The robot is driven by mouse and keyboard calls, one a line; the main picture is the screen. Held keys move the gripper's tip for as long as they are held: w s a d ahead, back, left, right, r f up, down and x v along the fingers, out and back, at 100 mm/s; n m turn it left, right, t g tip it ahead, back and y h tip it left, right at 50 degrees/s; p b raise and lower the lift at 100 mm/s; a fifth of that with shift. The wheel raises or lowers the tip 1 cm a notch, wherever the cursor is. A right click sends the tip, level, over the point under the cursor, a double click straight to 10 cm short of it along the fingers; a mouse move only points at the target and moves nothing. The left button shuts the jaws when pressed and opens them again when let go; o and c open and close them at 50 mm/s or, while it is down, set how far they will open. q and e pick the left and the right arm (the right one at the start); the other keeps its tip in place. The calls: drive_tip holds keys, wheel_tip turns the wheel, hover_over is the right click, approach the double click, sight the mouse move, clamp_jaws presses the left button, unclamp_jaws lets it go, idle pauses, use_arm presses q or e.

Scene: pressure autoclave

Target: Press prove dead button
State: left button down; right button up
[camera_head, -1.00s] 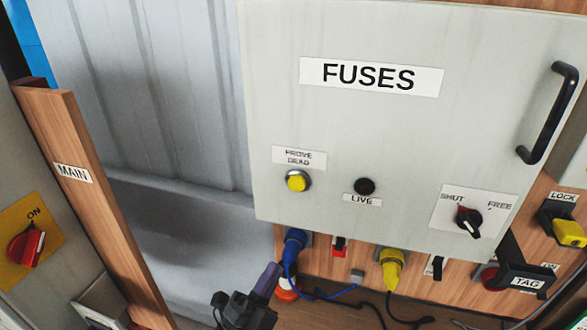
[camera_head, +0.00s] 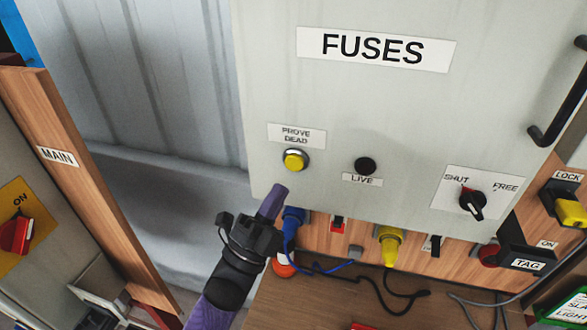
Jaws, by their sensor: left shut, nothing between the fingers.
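The prove dead button (camera_head: 294,160) is a round yellow button in a silver ring. It sits on the lower left of the light grey FUSES panel (camera_head: 380,110), under a PROVE DEAD label (camera_head: 296,136). My left gripper (camera_head: 274,198) is shut and empty, with dark purple fingers pointing up toward the panel's lower edge. Its tip is a little below and left of the button in the picture and does not cover it. How far the tip stands from the panel in depth I cannot tell. My right gripper is not in view.
A dark LIVE lamp (camera_head: 365,166) and a SHUT/FREE switch (camera_head: 473,202) share the panel. A black handle (camera_head: 560,98) sticks out at its right. Blue (camera_head: 291,222) and yellow (camera_head: 390,246) plugs with cables sit below. A wooden MAIN post (camera_head: 75,180) stands at left.

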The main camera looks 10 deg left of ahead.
sight(295, 160)
use_arm(q)
drive_tip(key=w+b, duration=0.2)
drive_tip(key=w, duration=0.2)
drive_tip(key=shift+w, duration=0.15)
idle(1.0)
idle(0.9)
drive_tip(key=shift+w+b, duration=0.45)
drive_tip(key=shift+w+d+b, duration=0.1)
drive_tip(key=shift+w+b, duration=0.3)
drive_tip(key=shift+w, duration=0.05)
idle(0.5)
drive_tip(key=shift+s, duration=0.15)
drive_tip(key=shift+s+p, duration=0.55)
drive_tip(key=shift+s, duration=0.2)
